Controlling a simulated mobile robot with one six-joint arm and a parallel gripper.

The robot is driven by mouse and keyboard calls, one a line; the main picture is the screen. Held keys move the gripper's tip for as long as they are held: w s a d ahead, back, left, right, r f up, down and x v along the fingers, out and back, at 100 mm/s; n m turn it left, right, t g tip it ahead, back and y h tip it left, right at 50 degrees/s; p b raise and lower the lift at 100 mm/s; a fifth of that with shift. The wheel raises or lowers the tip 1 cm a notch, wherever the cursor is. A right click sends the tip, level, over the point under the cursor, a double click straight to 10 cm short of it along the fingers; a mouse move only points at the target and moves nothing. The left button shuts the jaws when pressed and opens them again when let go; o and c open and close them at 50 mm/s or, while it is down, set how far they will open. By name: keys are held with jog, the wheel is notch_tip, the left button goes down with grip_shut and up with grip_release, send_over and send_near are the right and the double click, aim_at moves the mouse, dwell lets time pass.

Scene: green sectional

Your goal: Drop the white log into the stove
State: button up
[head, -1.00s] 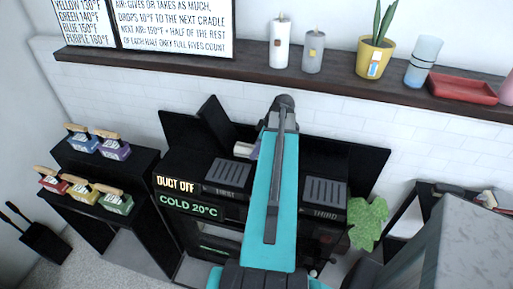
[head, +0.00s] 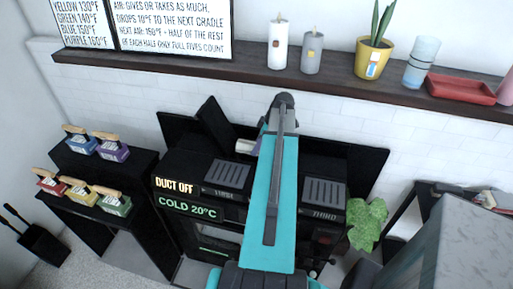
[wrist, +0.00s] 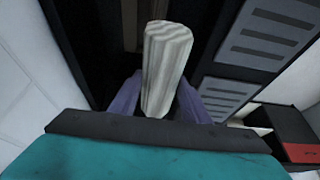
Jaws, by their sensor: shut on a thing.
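The white log (wrist: 165,70) is pale, with a ridged end. My gripper (wrist: 158,98) is shut on it, one finger on each side, in the wrist view. In the head view, the end of the log (head: 245,146) shows just left of my arm, and the arm hides my gripper. The black stove (head: 228,213) stands below, with its display reading "DUCT OFF" and "COLD 20°C". A black panel (head: 216,126) stands tilted up at its back left. In the wrist view, a dark opening (wrist: 128,25) lies beyond the log; its depth is unclear.
Slatted vents (head: 324,192) sit on the stove top. Colored blocks with wooden handles (head: 110,148) stand on a black stepped stand at left. A dark shelf (head: 200,68) with candles and a potted plant runs along the back wall. A leafy plant (head: 367,222) and a grey surface are at right.

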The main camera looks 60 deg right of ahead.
jog(key=w+d+f+b, duration=0.1)
jog(key=d+f+b, duration=0.2)
jog(key=f, duration=0.2)
jog(key=shift+d+f, duration=0.15)
jog(key=shift+d, duration=0.05)
dwell(0.5)
jog(key=o, duration=1.4)
jog(key=shift+b+v, duration=1.05)
jog(key=shift+v, duration=2.75)
